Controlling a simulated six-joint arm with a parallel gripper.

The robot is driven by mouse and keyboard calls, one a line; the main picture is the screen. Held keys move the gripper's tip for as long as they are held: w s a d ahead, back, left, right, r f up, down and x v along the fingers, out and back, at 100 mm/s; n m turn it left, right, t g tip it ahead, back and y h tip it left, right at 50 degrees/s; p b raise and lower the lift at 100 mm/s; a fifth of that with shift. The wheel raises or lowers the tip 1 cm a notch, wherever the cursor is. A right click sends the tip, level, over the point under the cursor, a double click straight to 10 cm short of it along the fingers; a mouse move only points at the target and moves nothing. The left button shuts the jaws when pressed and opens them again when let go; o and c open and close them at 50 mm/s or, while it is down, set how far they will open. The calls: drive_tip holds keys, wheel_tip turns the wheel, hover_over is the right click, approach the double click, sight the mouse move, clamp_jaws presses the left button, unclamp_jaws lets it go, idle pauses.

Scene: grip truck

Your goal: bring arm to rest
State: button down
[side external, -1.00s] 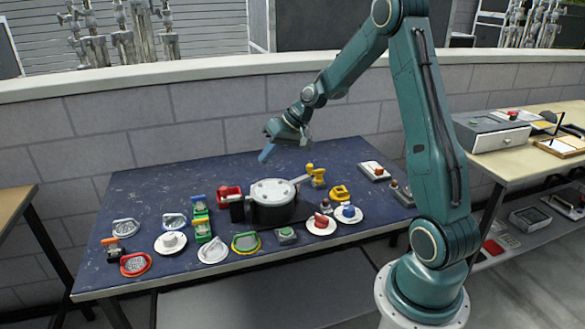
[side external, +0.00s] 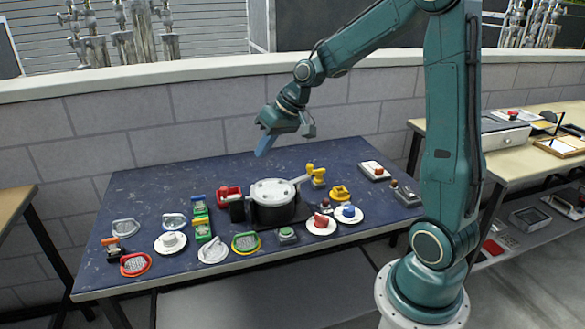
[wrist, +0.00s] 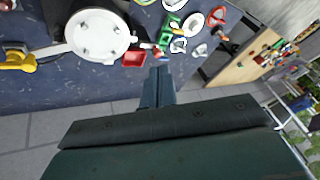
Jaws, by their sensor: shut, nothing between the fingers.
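My gripper (side external: 265,147) hangs above the back middle of the blue table (side external: 140,190), with its blue fingers pointing down. The fingers are shut and hold nothing. They stand apart from everything on the table. In the wrist view my gripper (wrist: 158,82) points toward the table, with a pot with a white lid (wrist: 98,36) to the left of the fingers. In the side view the pot (side external: 272,208) stands below the gripper and nearer the camera.
Around the pot are a red item (side external: 229,192), a yellow item (side external: 316,174), white saucers (side external: 172,243), colored oval pieces (side external: 135,264) and green blocks (side external: 203,228). A brick wall (side external: 150,120) runs behind. A side table (side external: 550,160) stands at right. The table's back left is clear.

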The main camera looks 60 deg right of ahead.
drive_tip(key=s+a+r, duration=0.2)
drive_tip(key=s+a, duration=0.1)
drive_tip(key=s, duration=0.4)
drive_tip(key=s+a+r+n+h, duration=0.1)
drive_tip(key=s+a, duration=0.3)
drive_tip(key=s, duration=0.4)
drive_tip(key=s+a+r+n+h, duration=0.1)
drive_tip(key=s+a+r, duration=0.2)
drive_tip(key=s, duration=0.5)
drive_tip(key=shift+a+r, duration=0.25)
drive_tip(key=shift+a, duration=0.5)
drive_tip(key=c, duration=2.2)
unclamp_jaws()
drive_tip(key=shift+w, duration=0.1)
